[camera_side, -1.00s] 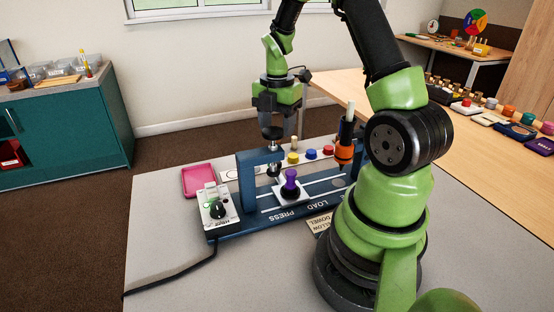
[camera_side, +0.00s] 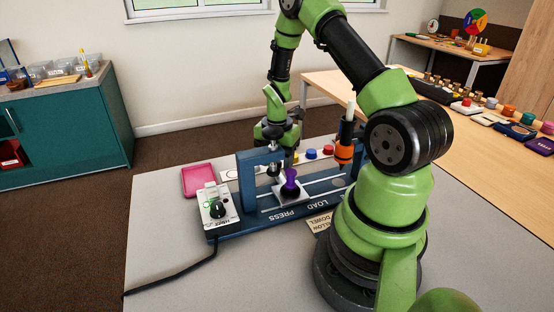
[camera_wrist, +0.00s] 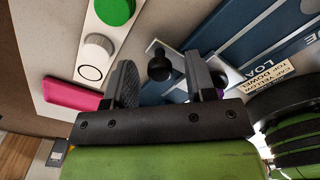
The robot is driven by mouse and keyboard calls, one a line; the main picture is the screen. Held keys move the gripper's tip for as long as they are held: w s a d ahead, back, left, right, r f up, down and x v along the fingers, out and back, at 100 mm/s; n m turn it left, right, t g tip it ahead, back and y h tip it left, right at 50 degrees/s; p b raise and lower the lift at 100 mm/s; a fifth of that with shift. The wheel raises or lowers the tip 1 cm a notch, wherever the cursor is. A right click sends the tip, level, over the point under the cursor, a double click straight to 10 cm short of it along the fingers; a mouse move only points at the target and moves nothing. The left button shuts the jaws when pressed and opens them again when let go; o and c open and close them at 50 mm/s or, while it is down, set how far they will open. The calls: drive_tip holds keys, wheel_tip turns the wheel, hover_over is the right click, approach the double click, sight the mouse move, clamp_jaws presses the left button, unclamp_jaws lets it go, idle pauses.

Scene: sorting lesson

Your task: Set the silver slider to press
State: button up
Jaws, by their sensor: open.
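The silver slider (camera_side: 287,198) is a pale plate on the blue rail fixture, carrying a purple piece (camera_side: 290,184). It lies just right of the blue press frame (camera_side: 246,180), behind the PRESS and LOAD lettering; I cannot tell which label it lines up with. In the wrist view my gripper (camera_wrist: 163,82) is open, with a black knob (camera_wrist: 159,66) on the silver plate (camera_wrist: 177,62) between and beyond the fingers. No contact is clear.
A control box with a dial (camera_side: 217,208) and trailing cable is at the fixture's left. A pink tray (camera_side: 197,180) lies behind it. A button strip (camera_wrist: 98,55) runs beside my gripper. An orange-black tool (camera_side: 345,140) stands to the right.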

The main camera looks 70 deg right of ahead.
clamp_jaws()
drive_tip(key=shift+w+a, duration=1.6)
drive_tip(key=shift+w, duration=0.05)
unclamp_jaws()
drive_tip(key=shift+r, duration=0.1)
wheel_tip(320, 180, up, 10)
